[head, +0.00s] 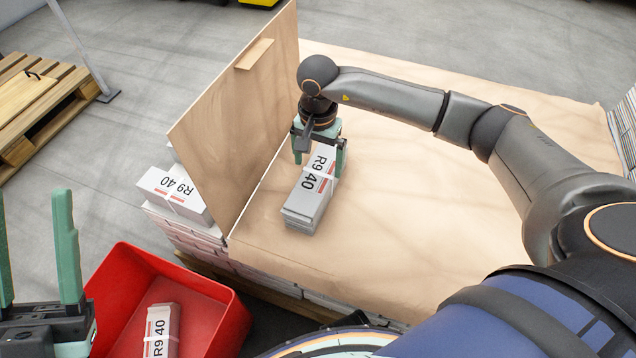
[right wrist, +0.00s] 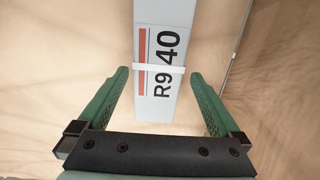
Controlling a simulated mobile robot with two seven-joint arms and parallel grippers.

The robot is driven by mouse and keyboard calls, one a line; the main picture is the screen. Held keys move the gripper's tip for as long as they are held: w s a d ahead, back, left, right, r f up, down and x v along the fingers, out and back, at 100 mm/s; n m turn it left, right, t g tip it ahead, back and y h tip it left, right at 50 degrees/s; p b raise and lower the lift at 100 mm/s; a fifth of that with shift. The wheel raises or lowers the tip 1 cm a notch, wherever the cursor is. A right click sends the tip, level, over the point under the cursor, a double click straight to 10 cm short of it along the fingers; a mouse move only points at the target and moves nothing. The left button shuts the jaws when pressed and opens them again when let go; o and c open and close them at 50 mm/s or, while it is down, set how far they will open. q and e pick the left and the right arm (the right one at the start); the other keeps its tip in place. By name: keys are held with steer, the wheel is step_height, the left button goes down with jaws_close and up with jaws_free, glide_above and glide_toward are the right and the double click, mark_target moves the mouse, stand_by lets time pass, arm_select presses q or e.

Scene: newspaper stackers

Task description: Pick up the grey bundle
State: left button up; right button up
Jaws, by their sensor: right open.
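The grey bundle (head: 310,195), marked "R9 40" with a red stripe and a white strap, lies on the brown board-covered surface (head: 400,230). My right gripper (head: 318,165) is over its far end, pointing down. In the right wrist view, the bundle (right wrist: 157,95) shows between the open fingers (right wrist: 160,76), with a gap on each side. I cannot tell whether the fingertips reach down beside it. My left gripper (head: 36,245) is open and empty at the lower left, near the red bin.
A red bin (head: 215,292) holds a similar bundle (head: 161,330). An upright brown panel (head: 235,125) stands left of the grey bundle. Behind it, another bundle (head: 172,190) lies on a stack. A wooden pallet (head: 45,105) is far left. The board is clear to the right.

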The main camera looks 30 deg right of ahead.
mark_target(317, 172)
steer(key=f, duration=0.2)
steer(key=f+b, duration=0.1)
steer(key=f, duration=0.1)
steer(key=shift+s+a+f, duration=0.15)
steer(key=shift+s+f, duration=0.05)
steer(key=shift+f, duration=0.05)
jaws_close()
steer(key=shift+w+r, duration=0.1)
steer(key=shift+r, duration=0.1)
stand_by(0.5)
